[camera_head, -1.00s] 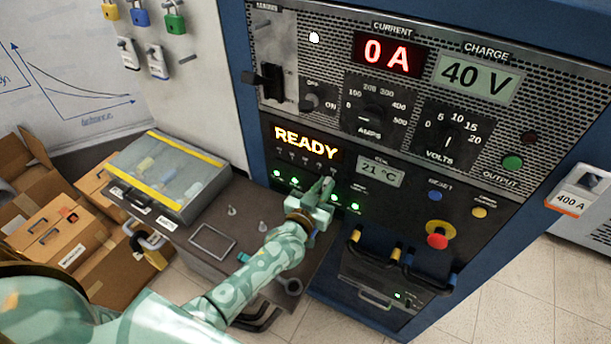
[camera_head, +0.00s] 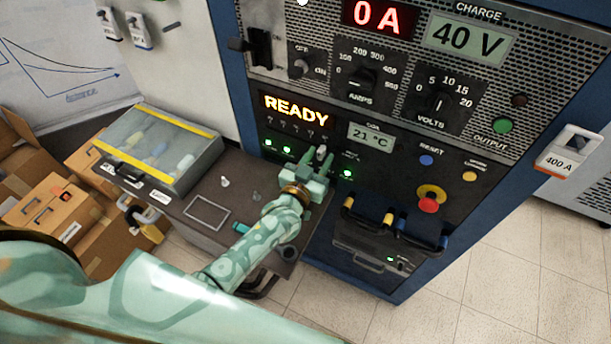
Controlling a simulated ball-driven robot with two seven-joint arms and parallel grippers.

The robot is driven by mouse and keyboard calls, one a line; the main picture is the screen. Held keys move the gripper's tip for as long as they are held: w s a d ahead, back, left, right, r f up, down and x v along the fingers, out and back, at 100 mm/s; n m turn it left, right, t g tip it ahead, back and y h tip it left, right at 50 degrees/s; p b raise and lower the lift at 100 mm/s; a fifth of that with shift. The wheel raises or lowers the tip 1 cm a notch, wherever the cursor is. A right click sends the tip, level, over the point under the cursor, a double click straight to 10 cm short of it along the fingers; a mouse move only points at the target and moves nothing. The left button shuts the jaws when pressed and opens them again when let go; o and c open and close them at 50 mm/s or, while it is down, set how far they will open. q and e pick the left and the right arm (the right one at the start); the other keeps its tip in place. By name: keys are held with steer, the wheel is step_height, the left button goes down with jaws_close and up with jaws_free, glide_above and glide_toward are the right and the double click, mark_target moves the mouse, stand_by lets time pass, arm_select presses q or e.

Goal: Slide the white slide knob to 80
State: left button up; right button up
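My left gripper (camera_head: 317,160) is at the front of the control panel, just below the orange READY display (camera_head: 297,110). Its fingers point up toward a row of small sliders and green lights. A small pale piece (camera_head: 321,151) shows by the fingertips; it may be the white slide knob, but it is too small to be sure. The fingers hide part of the row, and their gap and any contact are unclear. No scale reading 80 is legible. My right gripper is not in view.
Dials for amps (camera_head: 362,81) and volts (camera_head: 440,101) sit above. A grey clear-lidded case (camera_head: 160,150) stands on the dark bench (camera_head: 208,211) at the left. Cardboard boxes lie beyond.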

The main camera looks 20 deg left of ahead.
arm_select(q)
steer(key=s+a+p, duration=0.1)
steer(key=s, duration=1.4)
steer(key=shift+s, duration=0.2)
